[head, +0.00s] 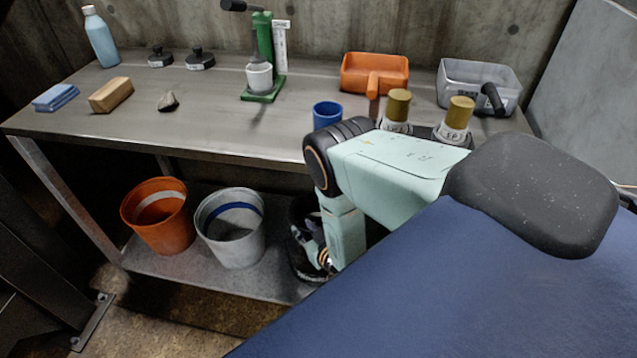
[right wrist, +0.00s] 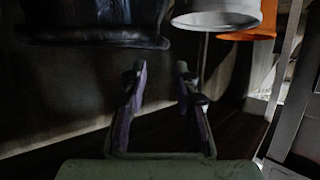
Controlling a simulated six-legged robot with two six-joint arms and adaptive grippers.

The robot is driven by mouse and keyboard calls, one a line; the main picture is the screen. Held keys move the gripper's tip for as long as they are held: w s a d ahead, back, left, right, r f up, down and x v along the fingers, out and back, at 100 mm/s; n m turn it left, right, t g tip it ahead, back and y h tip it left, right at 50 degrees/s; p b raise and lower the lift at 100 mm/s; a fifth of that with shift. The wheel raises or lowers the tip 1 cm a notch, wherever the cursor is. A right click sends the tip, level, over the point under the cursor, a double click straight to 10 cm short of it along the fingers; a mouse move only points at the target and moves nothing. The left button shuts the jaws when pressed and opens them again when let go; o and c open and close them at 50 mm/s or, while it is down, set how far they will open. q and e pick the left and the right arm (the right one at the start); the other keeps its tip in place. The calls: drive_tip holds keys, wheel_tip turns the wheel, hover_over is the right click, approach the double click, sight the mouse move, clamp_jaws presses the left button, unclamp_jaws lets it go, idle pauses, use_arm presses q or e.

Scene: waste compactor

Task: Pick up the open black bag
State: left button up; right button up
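The black bag (head: 300,237) stands on the lower shelf of the metal table, to the right of the grey bucket. My right arm hides much of it in the head view, so I cannot see its whole opening. In the right wrist view the dark bag (right wrist: 95,28) shows at the upper left, with its lower edge visible. My right gripper (head: 325,260) hangs at the bag's right front. In the right wrist view the gripper (right wrist: 160,70) is open, with nothing between its fingers and the bag beyond them to the left. My left gripper is not in view.
A grey bucket (head: 232,235) and an orange bucket (head: 160,222) stand left of the bag on the lower shelf (head: 190,268). The tabletop (head: 220,125) overhangs them. A blue cup (head: 326,113) and an orange scoop (head: 372,70) sit on top.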

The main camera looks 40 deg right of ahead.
sight(297, 225)
drive_tip(key=b+x, duration=0.1)
drive_tip(key=x, duration=0.1)
drive_tip(key=b+x, duration=0.1)
drive_tip(key=x, duration=0.2)
drive_tip(key=shift+f+b, duration=0.3)
drive_tip(key=shift+f, duration=0.1)
drive_tip(key=shift+w, duration=0.35)
clamp_jaws()
drive_tip(key=shift+d, duration=0.1)
